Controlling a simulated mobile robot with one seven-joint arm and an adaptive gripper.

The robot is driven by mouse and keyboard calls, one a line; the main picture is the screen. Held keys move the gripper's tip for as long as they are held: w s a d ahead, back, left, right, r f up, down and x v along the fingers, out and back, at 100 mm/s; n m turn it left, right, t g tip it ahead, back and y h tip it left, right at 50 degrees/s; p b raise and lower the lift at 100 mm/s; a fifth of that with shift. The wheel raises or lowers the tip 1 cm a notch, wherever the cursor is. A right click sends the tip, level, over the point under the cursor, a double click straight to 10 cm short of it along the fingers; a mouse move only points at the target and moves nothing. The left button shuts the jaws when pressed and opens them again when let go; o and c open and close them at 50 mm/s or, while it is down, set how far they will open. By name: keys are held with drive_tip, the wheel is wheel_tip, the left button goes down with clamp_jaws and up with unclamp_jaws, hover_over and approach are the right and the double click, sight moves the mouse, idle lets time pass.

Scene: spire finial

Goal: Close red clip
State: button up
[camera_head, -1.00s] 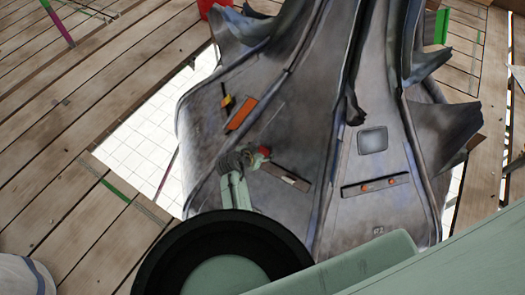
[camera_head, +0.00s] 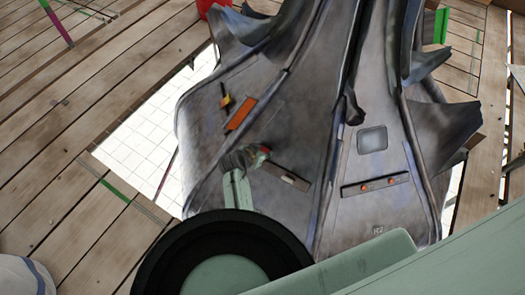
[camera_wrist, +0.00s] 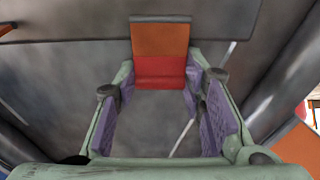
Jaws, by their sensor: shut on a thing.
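The red clip (camera_wrist: 160,72) sits on the grey metal spire panel, with an orange part (camera_wrist: 160,38) just beyond it in the wrist view. My gripper (camera_wrist: 162,75) is shut on the red clip, with one finger at each side of it. In the head view my gripper (camera_head: 250,156) is low over the panel, at the left end of a dark bar. Only a small bit of the red clip (camera_head: 265,150) shows there; the rest is hidden by the fingers. I cannot tell whether the clip is fully closed.
An orange bar (camera_head: 241,114) and a yellow piece (camera_head: 226,102) lie up and left on the panel. A dark strip with orange studs (camera_head: 375,185) is at right. Jagged metal fins (camera_head: 445,130) stick out at the right side. A wooden deck (camera_head: 60,120) surrounds the spire.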

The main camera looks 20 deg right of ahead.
drive_tip(key=c, duration=0.4)
drive_tip(key=shift+o, duration=0.2)
drive_tip(key=shift+d+p, duration=0.1)
drive_tip(key=shift+p, duration=0.2)
drive_tip(key=shift+f, duration=0.1)
drive_tip(key=o, duration=1.2)
drive_tip(key=v, duration=1.2)
drive_tip(key=shift+w, duration=0.2)
